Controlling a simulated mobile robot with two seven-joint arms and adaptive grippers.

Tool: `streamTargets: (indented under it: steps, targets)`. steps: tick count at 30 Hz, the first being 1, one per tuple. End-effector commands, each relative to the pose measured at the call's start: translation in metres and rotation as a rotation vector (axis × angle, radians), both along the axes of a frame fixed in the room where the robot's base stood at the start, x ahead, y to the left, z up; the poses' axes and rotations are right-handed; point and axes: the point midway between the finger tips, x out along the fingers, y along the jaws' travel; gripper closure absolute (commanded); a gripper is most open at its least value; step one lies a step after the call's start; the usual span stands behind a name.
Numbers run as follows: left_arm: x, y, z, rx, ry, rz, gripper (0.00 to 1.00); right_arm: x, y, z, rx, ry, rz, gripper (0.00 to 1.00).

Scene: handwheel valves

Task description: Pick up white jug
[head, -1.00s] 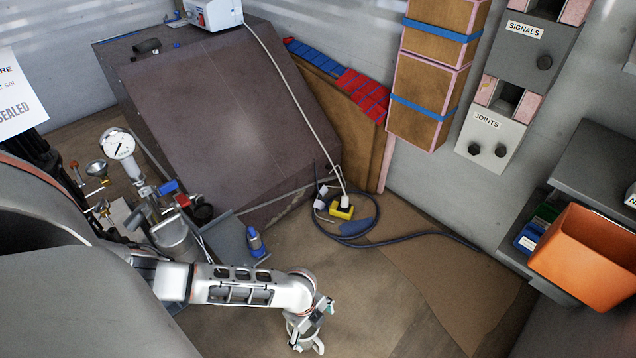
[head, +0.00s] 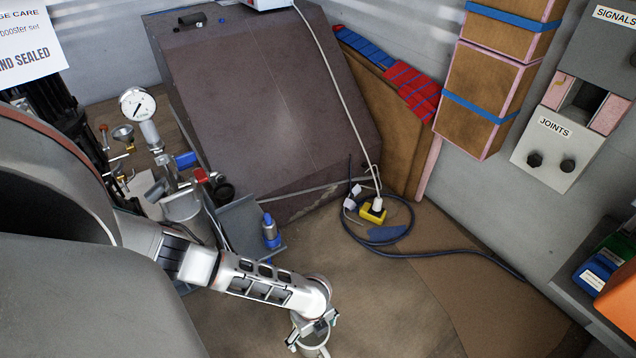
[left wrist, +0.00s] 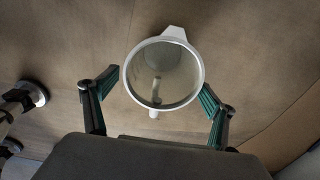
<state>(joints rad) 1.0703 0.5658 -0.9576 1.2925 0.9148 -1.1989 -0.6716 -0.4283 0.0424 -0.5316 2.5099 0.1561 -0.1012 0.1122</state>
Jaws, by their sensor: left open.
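The white jug (left wrist: 163,75) stands on the brown floor in the left wrist view, seen from above with its round open mouth facing me. A white spout or handle part sticks out at its upper right, and another small part shows below the rim. My left gripper (left wrist: 160,88) is open, with one green-padded finger on each side of the jug; I cannot tell whether they touch it. In the head view my left gripper (head: 314,328) points down at the bottom edge and mostly hides the jug. My right gripper is not in view.
A yellow socket block (head: 373,210) with a dark cable lies on the floor further back. Brown floor at the right is fairly clear.

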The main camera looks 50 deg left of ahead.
Motion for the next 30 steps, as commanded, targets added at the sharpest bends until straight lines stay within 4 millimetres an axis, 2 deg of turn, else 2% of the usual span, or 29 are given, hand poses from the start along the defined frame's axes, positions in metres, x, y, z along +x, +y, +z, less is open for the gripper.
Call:
streamTargets:
  steps: [1, 9, 15, 16, 25, 30]
  targets:
    - [-0.001, -0.001, -0.005, -0.001, 0.001, 0.000, 0.15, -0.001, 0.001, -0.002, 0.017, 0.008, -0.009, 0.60]
    - [0.003, -0.001, -0.003, -0.001, -0.006, 0.001, 0.15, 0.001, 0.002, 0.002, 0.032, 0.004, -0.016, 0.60]
    - [0.003, -0.001, -0.003, -0.001, -0.005, 0.001, 0.67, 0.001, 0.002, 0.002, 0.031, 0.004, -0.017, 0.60]
    - [0.003, -0.001, -0.003, -0.001, -0.005, 0.001, 0.72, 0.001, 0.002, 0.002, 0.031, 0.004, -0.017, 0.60]
    - [0.003, -0.001, -0.001, -0.001, -0.005, 0.001, 0.72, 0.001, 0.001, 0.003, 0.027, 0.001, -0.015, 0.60]
    - [0.006, 0.000, 0.011, -0.002, -0.010, 0.000, 0.72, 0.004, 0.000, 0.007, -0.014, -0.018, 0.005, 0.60]
